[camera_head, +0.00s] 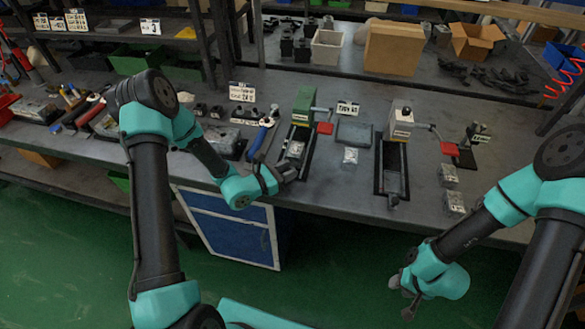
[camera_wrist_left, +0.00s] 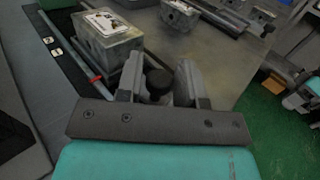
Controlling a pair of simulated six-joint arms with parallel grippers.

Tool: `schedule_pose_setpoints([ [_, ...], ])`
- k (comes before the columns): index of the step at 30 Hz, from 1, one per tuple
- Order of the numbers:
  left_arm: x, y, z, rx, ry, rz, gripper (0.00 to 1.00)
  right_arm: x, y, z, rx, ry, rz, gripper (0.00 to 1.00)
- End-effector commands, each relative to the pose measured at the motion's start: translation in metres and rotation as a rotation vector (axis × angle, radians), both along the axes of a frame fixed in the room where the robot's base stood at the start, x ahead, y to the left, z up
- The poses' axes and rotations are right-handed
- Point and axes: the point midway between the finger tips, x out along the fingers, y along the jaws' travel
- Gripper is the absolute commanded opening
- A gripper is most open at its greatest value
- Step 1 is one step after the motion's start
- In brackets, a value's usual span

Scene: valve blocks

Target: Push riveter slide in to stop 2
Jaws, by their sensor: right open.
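A green-headed press (camera_head: 303,105) stands on the bench with a red-tipped lever and a slide track (camera_head: 294,150) toward the front edge. Which press is the riveter I cannot read from the labels. A grey block with a pale top (camera_wrist_left: 112,38) sits on this slide, also seen in the head view (camera_head: 295,148). My left gripper (camera_head: 287,172) is at the slide's front end. My right gripper (camera_head: 406,283) is open and empty, low in front of the bench.
A second, white-headed press (camera_head: 400,122) with its own slide track (camera_head: 392,172) stands to the right. Blue-handled pliers (camera_head: 262,135) lie left of the green press. A grey tray (camera_head: 354,132) and small blocks (camera_head: 453,202) are nearby. Open floor lies in front.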

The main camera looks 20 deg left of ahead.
Motion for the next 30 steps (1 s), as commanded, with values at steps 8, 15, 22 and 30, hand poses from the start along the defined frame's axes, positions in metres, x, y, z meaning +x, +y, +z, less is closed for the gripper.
schedule_pose_setpoints([
  [8,-0.039,0.036,0.000,0.000,0.003,0.005,0.34,0.000,0.000,0.000,0.000,0.000,0.000,0.43],
  [15,-0.075,0.066,0.000,-0.001,0.002,0.005,0.34,0.000,0.000,0.000,0.000,0.000,0.000,0.43],
  [22,-0.103,0.090,0.000,0.001,0.002,0.003,0.34,0.000,0.000,0.000,0.000,0.000,0.000,0.43],
  [30,-0.115,0.100,0.000,0.000,0.001,0.001,0.34,0.000,0.000,0.000,0.000,0.000,0.000,0.43],
])
